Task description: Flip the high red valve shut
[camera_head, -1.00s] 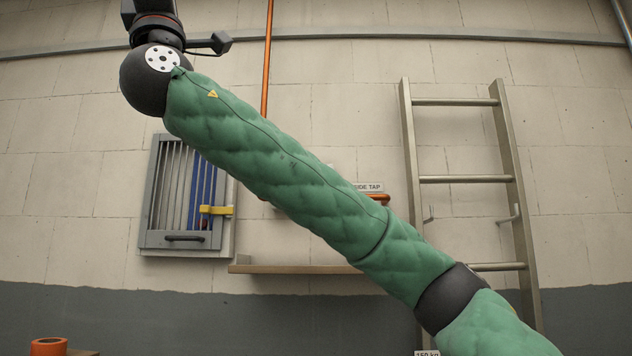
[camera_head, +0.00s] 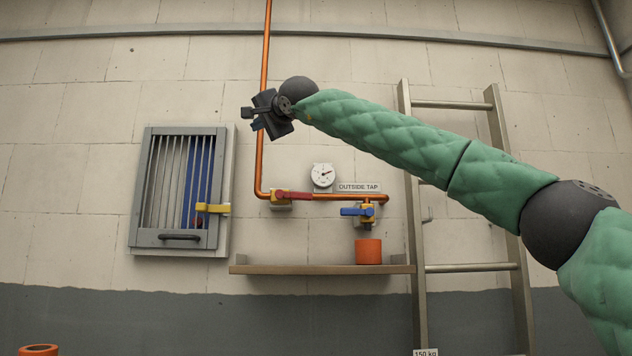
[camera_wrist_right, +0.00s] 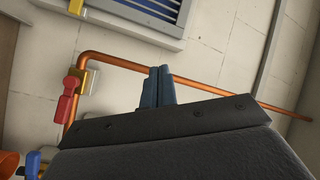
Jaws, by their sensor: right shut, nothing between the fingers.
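The red valve lever (camera_head: 292,195) sits on a yellow valve body on the lower, horizontal run of the copper pipe (camera_head: 330,197). The lever points right and lies along the pipe. In the right wrist view the red lever (camera_wrist_right: 67,104) shows at the left, beside its yellow body (camera_wrist_right: 90,80). My right gripper (camera_head: 250,118) is above and slightly left of the valve, in front of the vertical pipe in the picture. Its fingers (camera_wrist_right: 157,86) are together and empty, clear of the lever. My left gripper is not in view.
A blue lever (camera_head: 354,212) is on the tap at right, above an orange cup (camera_head: 368,251) on the shelf (camera_head: 320,269). A gauge (camera_head: 322,175) hangs above the pipe. A barred cabinet (camera_head: 146,190) is left, a ladder (camera_head: 508,185) right.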

